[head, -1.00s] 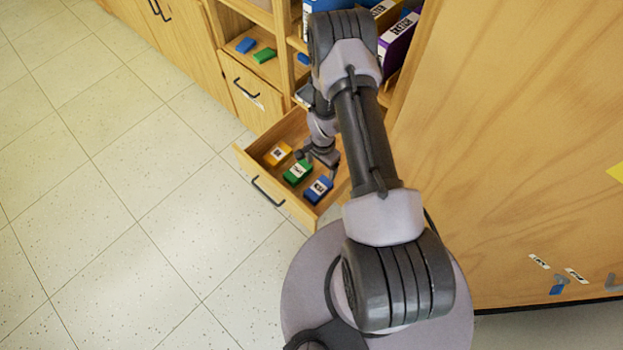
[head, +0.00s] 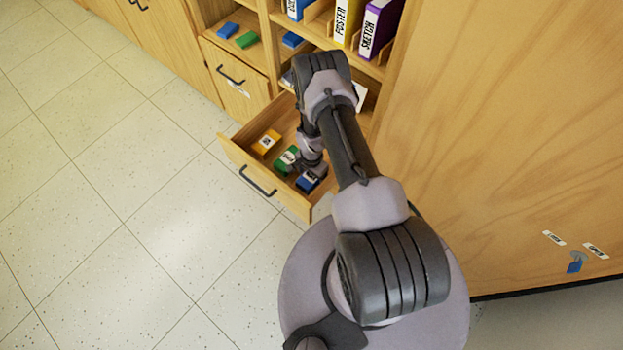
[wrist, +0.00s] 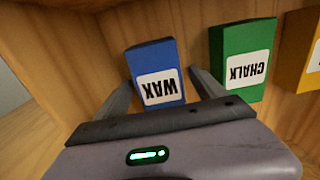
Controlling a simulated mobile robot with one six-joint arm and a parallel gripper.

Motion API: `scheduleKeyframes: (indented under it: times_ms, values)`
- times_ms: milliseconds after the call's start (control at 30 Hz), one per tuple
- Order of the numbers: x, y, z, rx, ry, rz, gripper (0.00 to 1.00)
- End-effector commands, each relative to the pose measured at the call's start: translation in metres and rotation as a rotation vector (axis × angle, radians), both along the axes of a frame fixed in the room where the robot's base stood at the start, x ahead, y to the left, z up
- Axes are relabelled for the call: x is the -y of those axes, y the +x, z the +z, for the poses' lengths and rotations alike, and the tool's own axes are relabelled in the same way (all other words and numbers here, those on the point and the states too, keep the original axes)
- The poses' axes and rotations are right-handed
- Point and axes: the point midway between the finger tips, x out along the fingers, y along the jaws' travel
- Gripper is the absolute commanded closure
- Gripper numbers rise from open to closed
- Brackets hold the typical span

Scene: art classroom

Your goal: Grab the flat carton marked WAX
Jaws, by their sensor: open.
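The flat blue carton marked WAX (wrist: 156,72) lies in the open drawer, its label upside down in the wrist view. In the head view the blue carton (head: 311,180) is at the drawer's near right end, partly covered by my arm. My gripper (wrist: 160,82) is open, with one finger on each side of the carton's near part. I cannot tell whether the fingers touch it. In the head view the gripper is down in the drawer and mostly hidden behind my wrist.
A green CHALK carton (wrist: 243,60) lies close beside the right finger, with a yellow carton (head: 267,142) beyond it. The wooden drawer (head: 235,160) has walls near the WAX carton. Shelves with binders (head: 379,28) stand above. The floor at left is clear.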

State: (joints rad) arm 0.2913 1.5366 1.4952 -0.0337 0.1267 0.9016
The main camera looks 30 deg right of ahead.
Motion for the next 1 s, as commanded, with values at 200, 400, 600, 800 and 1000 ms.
scheduleKeyframes:
  times_ms: [200, 400, 600, 800, 1000]
  values:
    - [0.0, 0.0, 0.001, 0.0, 0.0, 0.0, 0.55]
    - [0.0, 0.0, 0.001, 0.0, 0.0, 0.0, 0.93]
    - [0.0, 0.0, 0.004, 0.0, 0.0, 0.0, 0.93]
    - [0.0, 0.001, 0.053, 0.002, 0.0, 0.0, 0.93]
    - [0.0, 0.001, 0.095, 0.001, -0.001, 0.0, 0.93]
